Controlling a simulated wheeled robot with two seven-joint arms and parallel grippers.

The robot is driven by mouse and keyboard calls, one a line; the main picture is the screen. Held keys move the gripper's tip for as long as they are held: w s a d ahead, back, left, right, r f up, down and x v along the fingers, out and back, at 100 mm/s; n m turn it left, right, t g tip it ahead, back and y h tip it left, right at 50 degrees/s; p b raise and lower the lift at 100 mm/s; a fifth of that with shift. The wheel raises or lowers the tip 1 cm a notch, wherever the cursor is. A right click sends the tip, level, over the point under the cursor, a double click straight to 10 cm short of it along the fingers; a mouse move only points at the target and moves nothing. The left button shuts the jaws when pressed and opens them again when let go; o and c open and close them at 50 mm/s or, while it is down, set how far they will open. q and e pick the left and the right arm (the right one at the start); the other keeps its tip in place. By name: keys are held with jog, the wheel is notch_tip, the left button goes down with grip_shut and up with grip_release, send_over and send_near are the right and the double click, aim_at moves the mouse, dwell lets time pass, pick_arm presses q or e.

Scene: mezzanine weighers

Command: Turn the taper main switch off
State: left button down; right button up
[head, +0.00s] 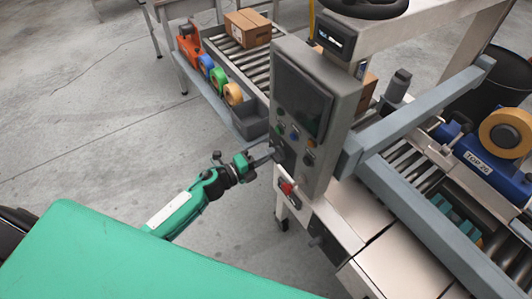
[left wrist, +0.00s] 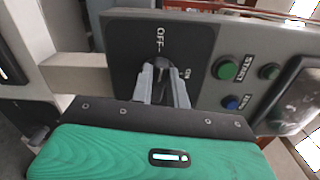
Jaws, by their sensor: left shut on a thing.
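The grey control box (head: 342,105) of the taper stands at the centre of the head view. Its main switch is a dark rotary knob (left wrist: 163,69) on a black plate (left wrist: 196,42) marked OFF and ON, seen in the left wrist view. My left gripper (head: 274,155) reaches the lower front of the box. In the left wrist view its fingers (left wrist: 163,84) are shut on the knob, one on each side. The fingers partly cover the knob, and I cannot tell exactly which mark it points at. My right gripper is not in view.
Green START (left wrist: 226,70) and blue (left wrist: 234,103) buttons sit beside the switch plate. A red knob (head: 288,187) is below the box. A roller conveyor with a carton (head: 247,28) and several tape rolls (head: 233,94) lies behind. The floor at left is clear.

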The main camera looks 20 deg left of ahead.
pick_arm(q)
jog(key=shift+n, duration=0.6)
jog(key=shift+f, duration=0.1)
jog(key=c, duration=1.4)
grip_release()
jog(key=shift+o, duration=0.2)
jog(key=b+v, duration=0.3)
jog(key=v, duration=1)
jog(key=shift+s+a+b, duration=0.25)
jog(key=shift+a+b, duration=0.05)
jog(key=shift+b, duration=0.05)
